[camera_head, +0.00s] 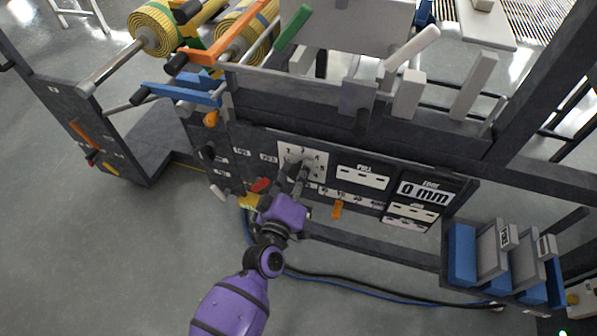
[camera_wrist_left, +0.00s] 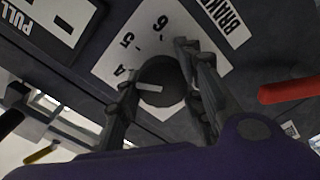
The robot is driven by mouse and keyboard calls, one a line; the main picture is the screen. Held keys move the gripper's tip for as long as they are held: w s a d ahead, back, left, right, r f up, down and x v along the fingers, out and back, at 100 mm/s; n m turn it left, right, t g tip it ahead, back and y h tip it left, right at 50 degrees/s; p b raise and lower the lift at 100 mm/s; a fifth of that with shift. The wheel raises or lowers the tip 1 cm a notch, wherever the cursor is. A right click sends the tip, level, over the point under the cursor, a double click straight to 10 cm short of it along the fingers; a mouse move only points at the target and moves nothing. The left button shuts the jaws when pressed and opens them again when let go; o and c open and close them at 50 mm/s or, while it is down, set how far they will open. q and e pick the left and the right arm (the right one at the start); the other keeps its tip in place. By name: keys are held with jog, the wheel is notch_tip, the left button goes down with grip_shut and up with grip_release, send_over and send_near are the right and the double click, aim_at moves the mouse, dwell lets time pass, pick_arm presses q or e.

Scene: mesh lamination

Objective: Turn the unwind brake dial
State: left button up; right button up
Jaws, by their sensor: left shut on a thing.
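The brake dial (camera_wrist_left: 158,84) is a dark round knob with a white pointer mark on a white numbered plate (camera_wrist_left: 92,62). The numbers 4, 5 and 6 show in the left wrist view, beside a label that begins "BRAK". In the head view the numbered plate (camera_head: 291,152) is on the dark front panel, and the dial is mostly hidden by my gripper. My left gripper (camera_head: 302,172) is shut on the dial, with its two fingers (camera_wrist_left: 163,95) on either side of the knob. My right gripper is not in view.
A red handle (camera_head: 261,185) sticks out left of my gripper, and an orange tag (camera_head: 337,209) hangs to the right. A "PULL" panel (camera_head: 362,178) and a "0 mm" display (camera_head: 425,193) are further right. Blue and grey blocks (camera_head: 461,255) stand at lower right.

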pick_arm(q)
jog(key=o, duration=1.1)
jog(key=shift+w+d+r, duration=0.1)
jog(key=shift+r, duration=0.2)
jog(key=shift+f, duration=0.1)
jog(key=v, duration=1.2)
